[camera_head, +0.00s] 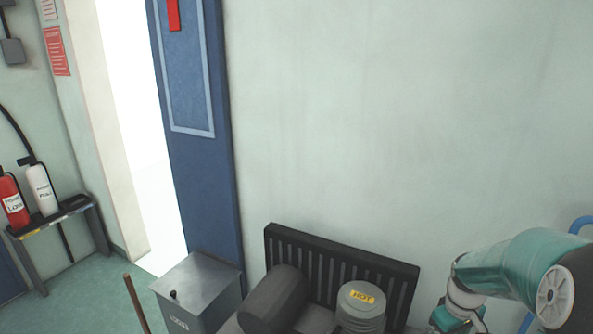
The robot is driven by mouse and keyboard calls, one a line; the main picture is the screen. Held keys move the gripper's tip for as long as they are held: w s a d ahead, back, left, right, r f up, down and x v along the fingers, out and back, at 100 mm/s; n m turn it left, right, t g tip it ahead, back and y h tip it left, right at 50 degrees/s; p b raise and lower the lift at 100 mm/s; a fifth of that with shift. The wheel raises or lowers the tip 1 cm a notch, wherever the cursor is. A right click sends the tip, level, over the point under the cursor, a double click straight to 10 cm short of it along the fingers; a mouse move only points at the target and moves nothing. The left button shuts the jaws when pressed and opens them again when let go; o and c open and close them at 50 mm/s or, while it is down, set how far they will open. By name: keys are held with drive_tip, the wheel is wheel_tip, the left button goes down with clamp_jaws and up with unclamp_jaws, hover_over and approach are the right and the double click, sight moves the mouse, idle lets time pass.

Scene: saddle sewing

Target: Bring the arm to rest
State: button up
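My arm (520,268) shows at the lower right of the head view as teal and white links. It reaches in from the right edge and bends downward at its left end. The arm's lower part (458,312) runs out of the bottom of the picture. My gripper is not visible, so its fingers and anything in them are hidden. The arm is in front of the pale wall, to the right of a black slatted rack.
A black slatted rack (345,262), a dark cylinder (275,298) and a grey canister labelled HOT (361,312) stand left of my arm. A metal bin (200,290) sits by the blue door (205,190). Fire extinguishers (42,188) stand far left. Wall space above is clear.

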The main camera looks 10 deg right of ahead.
drive_tip(key=s+a+r+m+t+h, duration=0.1)
drive_tip(key=s+a+r+t, duration=0.1)
drive_tip(key=a+r, duration=1.05)
drive_tip(key=s+a+r+t, duration=0.1)
drive_tip(key=s+a+r, duration=0.1)
drive_tip(key=s+a, duration=0.2)
drive_tip(key=s+a+r+m+t+y, duration=0.1)
drive_tip(key=s+a+r+t, duration=0.1)
drive_tip(key=s+a, duration=0.3)
drive_tip(key=a+r, duration=0.1)
drive_tip(key=a, duration=0.2)
drive_tip(key=shift+a+r, duration=0.15)
drive_tip(key=shift+r, duration=0.15)
drive_tip(key=shift+c, duration=0.4)
